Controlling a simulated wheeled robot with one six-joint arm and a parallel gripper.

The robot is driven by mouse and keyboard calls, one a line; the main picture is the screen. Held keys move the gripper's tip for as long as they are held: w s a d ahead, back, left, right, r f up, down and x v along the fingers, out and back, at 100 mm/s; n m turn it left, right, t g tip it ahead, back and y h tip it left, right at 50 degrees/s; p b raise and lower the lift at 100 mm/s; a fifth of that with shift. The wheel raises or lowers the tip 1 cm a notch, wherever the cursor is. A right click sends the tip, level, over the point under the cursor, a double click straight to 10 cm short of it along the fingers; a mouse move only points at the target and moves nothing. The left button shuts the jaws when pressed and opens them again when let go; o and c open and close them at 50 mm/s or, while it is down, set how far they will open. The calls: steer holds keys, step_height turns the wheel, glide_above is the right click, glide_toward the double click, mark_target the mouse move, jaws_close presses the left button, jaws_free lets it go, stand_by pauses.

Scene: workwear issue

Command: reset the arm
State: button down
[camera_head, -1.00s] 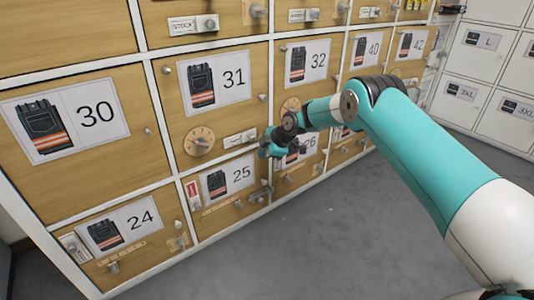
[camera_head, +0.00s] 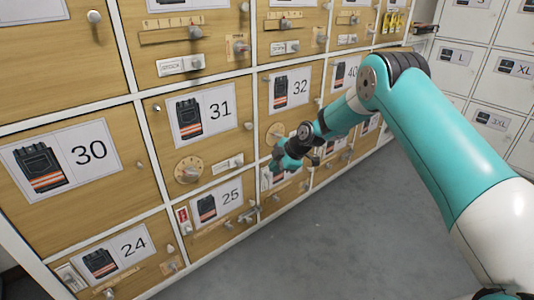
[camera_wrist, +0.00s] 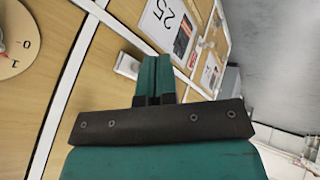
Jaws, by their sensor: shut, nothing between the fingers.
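My arm reaches in from the right in the head view. My gripper (camera_head: 272,168) is in front of the wooden locker doors, beside the door marked 25 (camera_head: 216,208) and below the door marked 32 (camera_head: 291,90). In the wrist view its teal fingers (camera_wrist: 154,72) are closed together with nothing between them. They point toward the cabinet front. I cannot tell whether the fingertips touch it.
Doors marked 30 (camera_head: 60,165), 31 (camera_head: 204,115) and 24 (camera_head: 115,255) carry knobs and latches that stick out. A round dial (camera_head: 188,170) sits on door 31. White lockers (camera_head: 490,70) stand at the right. The grey floor (camera_head: 300,250) is clear.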

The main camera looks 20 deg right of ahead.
steer(key=s+a+r+m+g, duration=0.1)
steer(key=s+a+r+m, duration=0.25)
steer(key=s+r, duration=0.6)
steer(key=s+a+r+m+g, duration=0.2)
steer(key=s+a+r, duration=0.2)
steer(key=s+r, duration=0.6)
steer(key=s+d+r+m+g+h+p, duration=0.1)
steer(key=s+r+m, duration=0.2)
steer(key=s, duration=1)
steer(key=s+r+m+g+p, duration=0.1)
steer(key=s+r+m, duration=0.25)
steer(key=s, duration=0.95)
step_height(320, 180, up, 38)
steer(key=w+p, duration=0.1)
steer(key=p, duration=3.6)
steer(key=shift+p, duration=0.35)
